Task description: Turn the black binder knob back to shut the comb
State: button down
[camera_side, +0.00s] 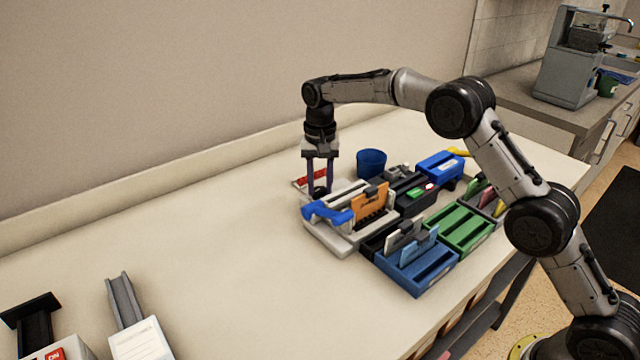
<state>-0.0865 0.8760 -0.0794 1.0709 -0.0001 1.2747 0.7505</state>
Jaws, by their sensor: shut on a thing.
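The binder (342,243) is a light grey machine on the table, with a blue lever (328,213) at its front left and an orange card (369,203) standing in it. The black binder knob (319,191) is at its back left corner. My gripper (319,188) points straight down over that corner, and its two fingers are shut on the black knob. The fingers partly cover the knob, and its turn angle is too small to tell. The comb cannot be made out clearly.
A blue cup (371,162) stands behind the binder. Blue (418,268) and green (460,230) trays with upright cards crowd its right side. A red item (310,178) lies behind my gripper.

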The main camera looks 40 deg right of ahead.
jog(key=n, duration=0.8)
jog(key=shift+n, duration=0.4)
jog(key=n, duration=0.3)
jog(key=shift+n, duration=2.3)
jog(key=shift+r, duration=0.1)
jog(key=c, duration=0.5)
grip_release()
